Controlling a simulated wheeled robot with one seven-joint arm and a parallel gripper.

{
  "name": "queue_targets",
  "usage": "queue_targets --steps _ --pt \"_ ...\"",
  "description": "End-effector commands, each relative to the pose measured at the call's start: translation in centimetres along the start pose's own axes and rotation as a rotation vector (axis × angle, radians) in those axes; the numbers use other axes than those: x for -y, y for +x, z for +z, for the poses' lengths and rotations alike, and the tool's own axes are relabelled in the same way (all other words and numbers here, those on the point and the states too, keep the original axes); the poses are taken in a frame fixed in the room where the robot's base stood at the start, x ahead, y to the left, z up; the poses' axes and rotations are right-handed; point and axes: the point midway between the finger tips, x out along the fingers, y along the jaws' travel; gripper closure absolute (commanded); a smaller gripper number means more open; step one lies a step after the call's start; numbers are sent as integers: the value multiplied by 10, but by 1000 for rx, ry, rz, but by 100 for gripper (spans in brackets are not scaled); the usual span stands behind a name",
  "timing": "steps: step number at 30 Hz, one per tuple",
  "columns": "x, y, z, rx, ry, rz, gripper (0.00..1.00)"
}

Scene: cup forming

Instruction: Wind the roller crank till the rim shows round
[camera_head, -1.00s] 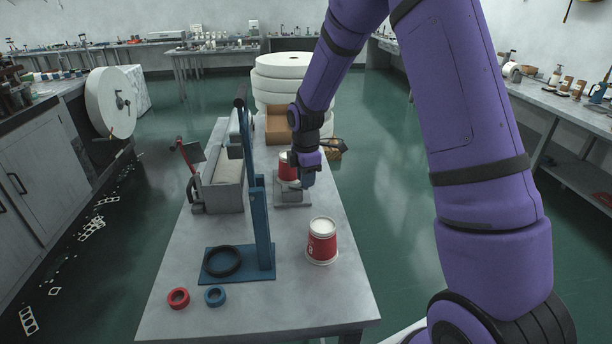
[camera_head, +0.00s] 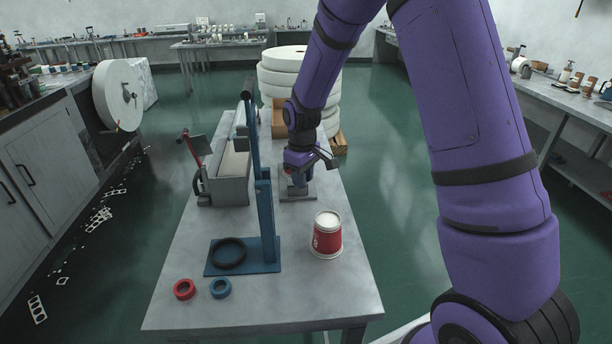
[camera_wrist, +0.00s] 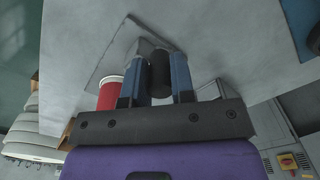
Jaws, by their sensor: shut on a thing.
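My gripper (camera_head: 300,180) is at the small grey roller fixture (camera_head: 298,197) in the middle of the bench. In the wrist view its two blue fingers (camera_wrist: 157,82) are shut on a black crank handle (camera_wrist: 160,72). A red cup (camera_wrist: 109,95) shows beside the fingers in the wrist view, partly hidden behind them. In the head view my gripper covers nearly all of that cup. I cannot see its rim well enough to tell its shape.
Another red and white cup (camera_head: 327,240) stands wide end down at the front right. A grey trough (camera_head: 229,178) lies left of the fixture.

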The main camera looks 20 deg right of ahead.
Motion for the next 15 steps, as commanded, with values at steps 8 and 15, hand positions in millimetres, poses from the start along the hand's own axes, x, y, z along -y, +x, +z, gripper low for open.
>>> queue_targets --steps 8,15 --pt "8 0 -8 0 261 0 100" --pt "14 0 -15 0 489 0 100"
